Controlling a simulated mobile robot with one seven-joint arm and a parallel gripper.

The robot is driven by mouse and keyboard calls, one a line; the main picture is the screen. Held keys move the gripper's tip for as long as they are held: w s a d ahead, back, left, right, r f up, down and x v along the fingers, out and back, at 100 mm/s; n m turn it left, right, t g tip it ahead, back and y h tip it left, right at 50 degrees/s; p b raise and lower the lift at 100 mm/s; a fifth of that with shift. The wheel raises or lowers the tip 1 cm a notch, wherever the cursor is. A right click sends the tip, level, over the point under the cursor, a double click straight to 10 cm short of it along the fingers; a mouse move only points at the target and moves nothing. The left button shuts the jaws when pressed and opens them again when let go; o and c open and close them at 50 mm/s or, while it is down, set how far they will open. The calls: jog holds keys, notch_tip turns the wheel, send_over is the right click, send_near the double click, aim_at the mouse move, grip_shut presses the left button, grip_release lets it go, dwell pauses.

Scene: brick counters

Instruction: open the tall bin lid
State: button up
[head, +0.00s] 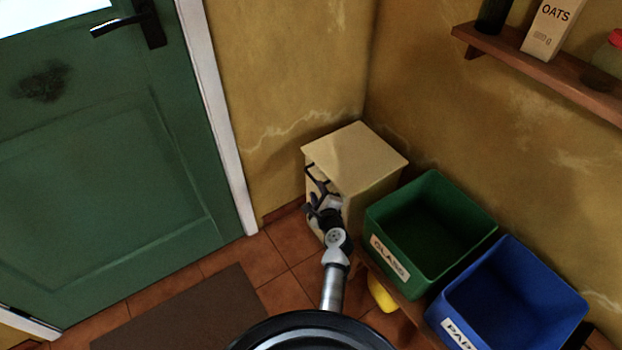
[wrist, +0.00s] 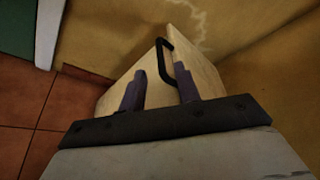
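The tall bin (head: 375,198) is a cream box in the corner between the door wall and the shelf wall. Its flat lid (head: 355,155) lies over the top; I cannot tell whether it is slightly raised. A black bar handle (head: 311,172) is on the bin's left-facing side, and it also shows in the wrist view (wrist: 163,55). My gripper (head: 319,193) is at this side, close to the handle. In the wrist view its two dark fingers (wrist: 160,76) are apart, and the handle's lower end is near the right finger. Contact is unclear.
A green GLASS crate (head: 383,257) and a blue crate (head: 510,250) stand right of the bin. A yellow object (head: 381,293) is below the green crate. A green door (head: 110,190) is at left, with a brown mat (head: 190,315) on the tiles. A shelf (head: 560,75) hangs upper right.

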aim_at(312, 179)
jog(key=b+x, duration=0.3)
jog(key=x, duration=0.5)
jog(key=shift+w+a, duration=0.1)
jog(key=shift+w, duration=0.1)
grip_shut()
